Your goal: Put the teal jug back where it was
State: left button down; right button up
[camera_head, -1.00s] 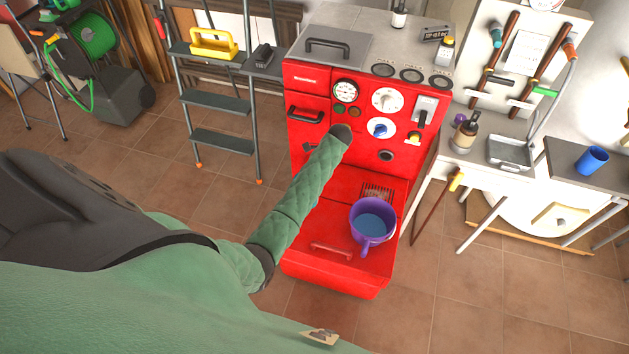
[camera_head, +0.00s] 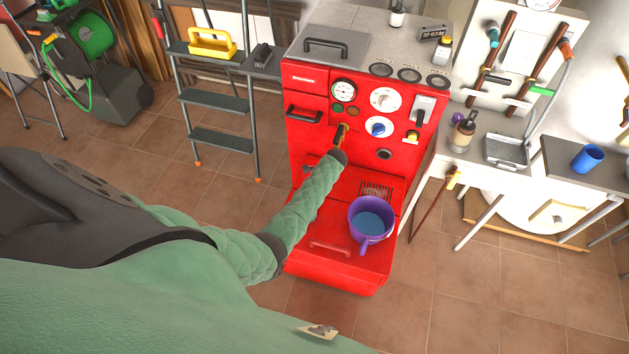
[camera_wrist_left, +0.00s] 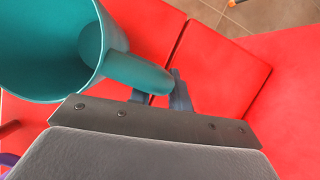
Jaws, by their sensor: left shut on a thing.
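The teal jug (camera_wrist_left: 48,60) fills the upper left of the left wrist view, its open mouth and inside wall showing. Its rounded handle (camera_wrist_left: 140,72) points toward my left gripper (camera_wrist_left: 162,90), which is shut on it. In the head view my left arm reaches over the front of the red boiler; its padded sleeve hides the gripper, and I cannot make out the jug there. The jug's base and what lies beneath it are out of sight. My right gripper is in neither view.
A purple jug (camera_head: 371,218) with blue inside stands on the red boiler's (camera_head: 330,230) low front ledge. A brass-coloured fitting (camera_head: 341,133) shows just above my arm's end.

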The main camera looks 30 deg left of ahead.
pick_arm(q)
jog(key=shift+f, duration=0.1)
jog(key=c, duration=1.3)
grip_release()
